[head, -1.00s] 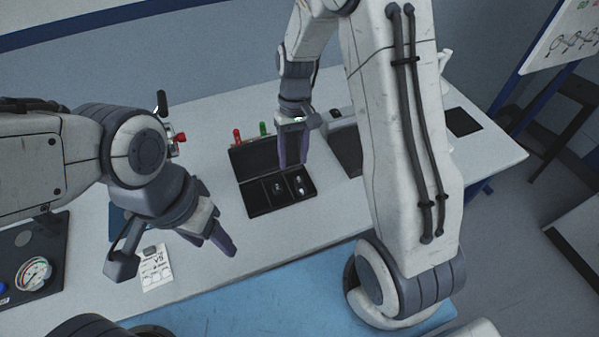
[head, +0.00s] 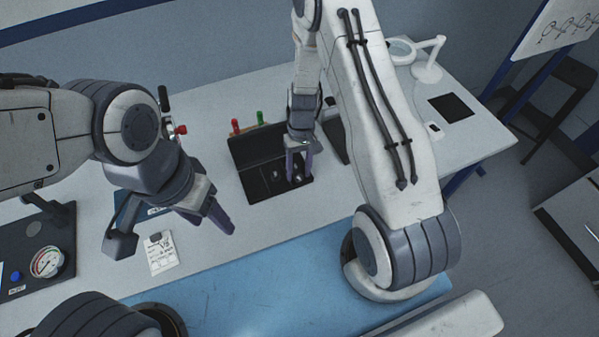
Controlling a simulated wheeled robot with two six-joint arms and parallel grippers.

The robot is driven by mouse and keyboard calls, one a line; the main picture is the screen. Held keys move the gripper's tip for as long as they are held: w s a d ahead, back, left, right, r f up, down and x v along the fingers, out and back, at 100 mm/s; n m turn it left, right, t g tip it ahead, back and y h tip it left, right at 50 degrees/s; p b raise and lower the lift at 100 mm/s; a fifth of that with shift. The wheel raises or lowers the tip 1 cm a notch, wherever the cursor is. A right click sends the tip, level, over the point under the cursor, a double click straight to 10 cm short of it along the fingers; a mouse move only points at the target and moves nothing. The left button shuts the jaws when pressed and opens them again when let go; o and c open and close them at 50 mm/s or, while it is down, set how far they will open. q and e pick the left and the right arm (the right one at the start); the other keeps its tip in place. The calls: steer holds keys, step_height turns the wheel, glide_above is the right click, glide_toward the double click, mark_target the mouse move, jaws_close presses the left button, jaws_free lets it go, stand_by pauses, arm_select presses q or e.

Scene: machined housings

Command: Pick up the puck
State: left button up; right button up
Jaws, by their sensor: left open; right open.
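An open black case (head: 255,190) stands on the table with small shiny metal parts in its compartments. A small round part (head: 276,175) lies in its middle compartment. I cannot tell for sure which part is the puck. My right gripper (head: 299,170) is open and points down over the case's right compartment, partly hiding the shiny part there. Whether its fingers touch that part I cannot tell. My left gripper (head: 220,215) is open and empty above the table, left of the case.
A white card (head: 160,256) with a small grey item on it lies below my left gripper. A panel with a pressure gauge (head: 47,262) is at far left. Red (head: 235,125) and green (head: 260,117) pieces stand behind the case. A black mat (head: 452,107) lies at right.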

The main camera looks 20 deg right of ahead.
steer(key=shift+f, duration=0.3)
jaws_close()
steer(key=shift+r, duration=0.15)
